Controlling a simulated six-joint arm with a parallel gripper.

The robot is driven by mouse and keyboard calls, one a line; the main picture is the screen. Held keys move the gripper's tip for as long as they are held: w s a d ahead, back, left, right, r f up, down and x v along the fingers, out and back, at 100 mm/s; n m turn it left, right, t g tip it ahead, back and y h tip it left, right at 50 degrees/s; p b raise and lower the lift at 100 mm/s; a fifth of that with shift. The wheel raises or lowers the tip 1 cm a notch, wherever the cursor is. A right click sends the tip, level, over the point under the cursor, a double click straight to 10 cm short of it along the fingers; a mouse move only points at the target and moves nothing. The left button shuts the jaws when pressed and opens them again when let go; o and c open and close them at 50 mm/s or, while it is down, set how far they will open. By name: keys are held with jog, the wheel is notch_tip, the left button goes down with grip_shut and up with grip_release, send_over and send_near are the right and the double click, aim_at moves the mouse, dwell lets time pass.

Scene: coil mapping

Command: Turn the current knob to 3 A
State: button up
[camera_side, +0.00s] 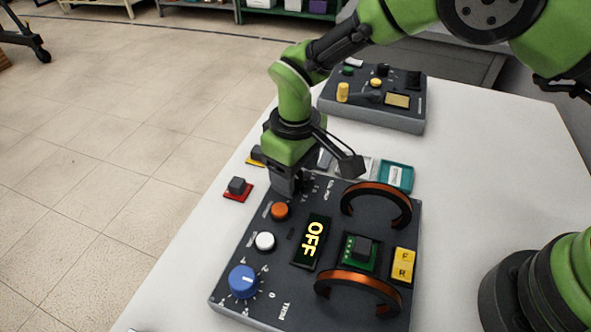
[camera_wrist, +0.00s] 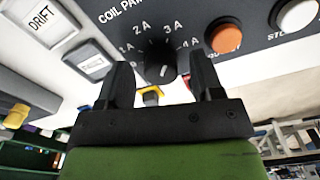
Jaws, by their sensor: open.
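My gripper (camera_wrist: 160,64) is open, with one finger on each side of the knob; contact is not clear. In the side view my gripper (camera_side: 287,187) is over the panel's far left corner and hides the knob. The panel display (camera_side: 312,241) reads OFF.
An orange button (camera_side: 280,211), a white button (camera_side: 264,241) and a blue knob (camera_side: 243,281) line the panel's left side. Two copper coils (camera_side: 376,200) arch over it. A yellow F/R switch (camera_side: 403,266) is at right. Another control box (camera_side: 372,117) stands behind.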

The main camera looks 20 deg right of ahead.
notch_tip(320, 180, up, 9)
dwell(0.3)
jog(key=shift+r, duration=0.15)
jog(key=s+d+r+m+t+y, duration=0.1)
jog(key=s+d+r+m+t, duration=0.15)
jog(key=d+r, duration=0.45)
jog(key=s+d+r+m+t+y, duration=0.15)
jog(key=s+d+r, duration=0.3)
jog(key=r, duration=0.45)
jog(key=s+d+m+t, duration=0.3)
jog(key=s+d+m, duration=0.3)
jog(key=s, duration=0.7)
jog(key=shift+s+d+r, duration=0.15)
jog(key=shift+d+r, duration=0.25)
jog(key=shift+d, duration=0.4)
jog(key=shift+h, duration=0.25)
